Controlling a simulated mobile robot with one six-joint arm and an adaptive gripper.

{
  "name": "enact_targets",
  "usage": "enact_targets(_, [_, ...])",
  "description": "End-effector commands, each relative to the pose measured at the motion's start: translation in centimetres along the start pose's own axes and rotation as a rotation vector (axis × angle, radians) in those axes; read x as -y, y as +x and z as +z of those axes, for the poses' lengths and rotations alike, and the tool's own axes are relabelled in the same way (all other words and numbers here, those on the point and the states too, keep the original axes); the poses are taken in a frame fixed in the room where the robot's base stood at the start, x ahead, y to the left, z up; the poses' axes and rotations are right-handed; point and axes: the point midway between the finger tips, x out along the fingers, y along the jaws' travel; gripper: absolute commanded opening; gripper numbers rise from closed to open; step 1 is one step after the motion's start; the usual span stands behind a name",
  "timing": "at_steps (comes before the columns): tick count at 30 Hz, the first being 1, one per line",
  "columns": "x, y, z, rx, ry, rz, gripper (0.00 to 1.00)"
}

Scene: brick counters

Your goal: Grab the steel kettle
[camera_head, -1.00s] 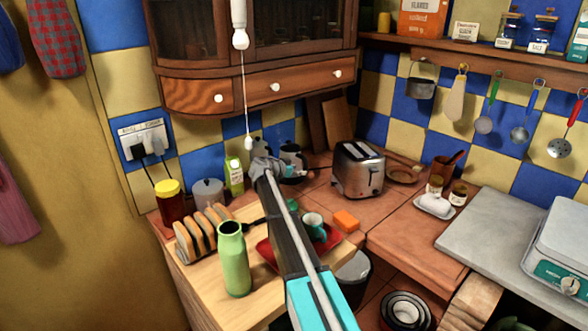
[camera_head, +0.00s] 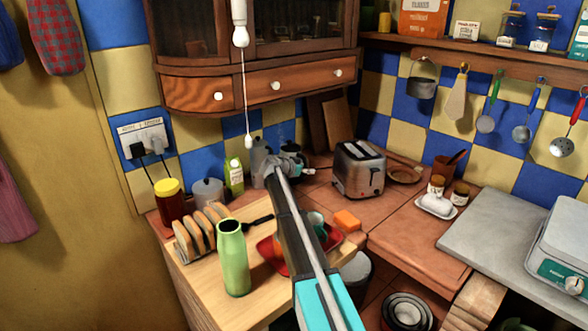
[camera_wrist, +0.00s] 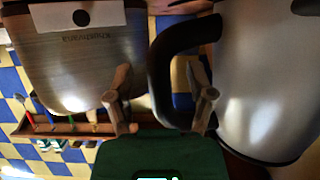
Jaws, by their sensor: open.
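The steel kettle (camera_wrist: 265,90) fills the right of the wrist view, a shiny rounded body with a black looped handle (camera_wrist: 160,75). My gripper (camera_wrist: 163,105) is open. Its two fingers appear on either side of the handle's outer bar, one over the loop's opening and one outside it. I cannot tell whether either finger touches the handle. In the head view my gripper (camera_head: 287,165) is at the back corner of the counter. A grey body there, seemingly the kettle (camera_head: 258,155), is partly hidden by my arm.
A brushed-steel appliance with lettering (camera_wrist: 85,60) stands close on the other side of my gripper. The toaster (camera_head: 359,169) is to the right. A milk carton (camera_head: 234,174), a grey canister (camera_head: 208,192) and a green bottle (camera_head: 233,258) stand to the left and front.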

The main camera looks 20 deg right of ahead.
Motion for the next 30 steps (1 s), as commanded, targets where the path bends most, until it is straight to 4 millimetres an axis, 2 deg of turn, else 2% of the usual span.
enact_targets(6, [-0.04, 0.03, -0.01, 0.0, 0.0, 0.001, 0.69])
enact_targets(7, [-0.04, 0.03, -0.01, 0.0, 0.0, 0.001, 0.66])
enact_targets(15, [-0.06, 0.06, -0.02, 0.0, 0.001, 0.001, 0.16])
enact_targets(18, [-0.07, 0.06, -0.02, 0.0, 0.001, 0.001, 0.0])
enact_targets(30, [-0.07, 0.09, -0.09, -0.001, 0.002, 0.001, 0.0])
